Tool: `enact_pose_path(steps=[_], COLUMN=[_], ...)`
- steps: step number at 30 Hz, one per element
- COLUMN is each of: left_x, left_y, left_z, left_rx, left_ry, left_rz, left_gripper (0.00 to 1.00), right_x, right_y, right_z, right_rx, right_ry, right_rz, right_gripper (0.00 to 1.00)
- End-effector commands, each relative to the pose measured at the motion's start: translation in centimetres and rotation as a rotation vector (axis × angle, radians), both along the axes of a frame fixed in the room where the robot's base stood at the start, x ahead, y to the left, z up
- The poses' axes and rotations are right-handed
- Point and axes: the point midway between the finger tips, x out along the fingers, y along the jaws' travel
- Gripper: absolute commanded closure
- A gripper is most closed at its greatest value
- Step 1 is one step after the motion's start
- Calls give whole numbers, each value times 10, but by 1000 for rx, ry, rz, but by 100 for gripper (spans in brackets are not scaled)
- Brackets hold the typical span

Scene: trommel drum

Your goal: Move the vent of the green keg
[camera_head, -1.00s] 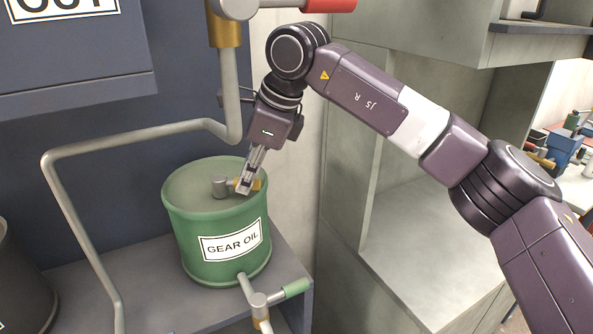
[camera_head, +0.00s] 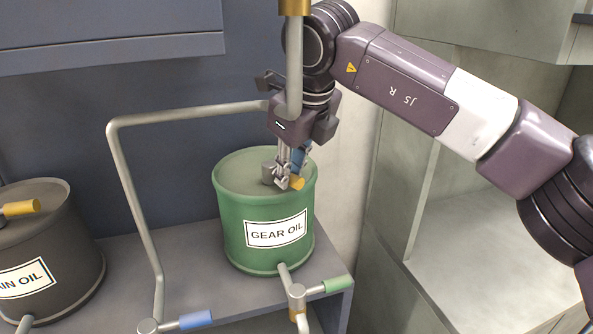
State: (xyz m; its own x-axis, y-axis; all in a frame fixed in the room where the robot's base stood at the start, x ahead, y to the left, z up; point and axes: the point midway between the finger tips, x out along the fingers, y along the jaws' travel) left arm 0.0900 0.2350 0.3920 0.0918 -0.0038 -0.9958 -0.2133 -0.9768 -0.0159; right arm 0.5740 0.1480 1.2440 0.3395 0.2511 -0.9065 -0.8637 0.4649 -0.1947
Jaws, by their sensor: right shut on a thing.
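The green keg (camera_head: 232,228), labelled GEAR OIL, stands upright on the grey shelf. A grey pipe passes in front of my right gripper's wrist. My left gripper is not in view.
A dark drum (camera_head: 75,245) with a yellow handle stands at the left. A grey pipe (camera_head: 135,190) bends around the left of the keg. A tap with a green handle (camera_head: 336,285) is below the keg, and a blue-handled tap (camera_head: 195,319) is at the bottom. A concrete shelf unit is at the right.

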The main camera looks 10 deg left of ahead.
Motion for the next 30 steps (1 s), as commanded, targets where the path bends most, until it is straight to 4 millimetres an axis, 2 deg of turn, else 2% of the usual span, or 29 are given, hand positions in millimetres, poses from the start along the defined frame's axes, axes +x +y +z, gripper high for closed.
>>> enact_pose_path(steps=[9,10,15,30], left_x=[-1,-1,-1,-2], left_y=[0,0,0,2], left_z=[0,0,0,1], left_rx=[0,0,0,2], left_ry=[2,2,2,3], left_rz=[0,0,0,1], left_gripper=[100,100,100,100], right_x=[1,1,1,2], right_y=[0,0,0,-5], right_z=[2,2,1,1], right_rx=[2,2,1,2], right_ry=[-3,-3,-2,1], right_rz=[-2,-2,-1,11], right_gripper=[100,82,66,66])
